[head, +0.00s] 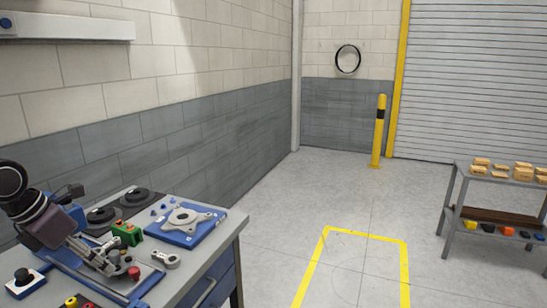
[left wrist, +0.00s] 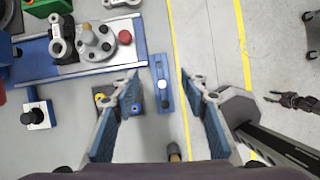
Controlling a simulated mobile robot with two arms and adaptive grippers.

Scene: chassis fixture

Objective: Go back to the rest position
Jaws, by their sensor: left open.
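My left gripper (left wrist: 160,76) is open in the left wrist view, with its two blue-grey fingers apart and nothing held between them. Beyond the gap lies a small blue bar (left wrist: 163,85) with a white slot, on the grey bench (head: 226,230). In the head view, my left arm (head: 45,222) reaches in from the left over the bench's near end. A blue rail fixture (left wrist: 95,66) with a round grey plate and a red knob (left wrist: 125,37) stands beside the gripper. A dark jointed part (left wrist: 293,101) at the right may be my right gripper; its fingers are unclear.
The bench also bears a blue plate with a metal flange (head: 184,218), a green block (head: 127,234) and a black-knobbed box (left wrist: 39,116). A shelf cart (head: 447,205) stands right. The floor (head: 345,205) between is free; a yellow post (head: 379,145) stands behind.

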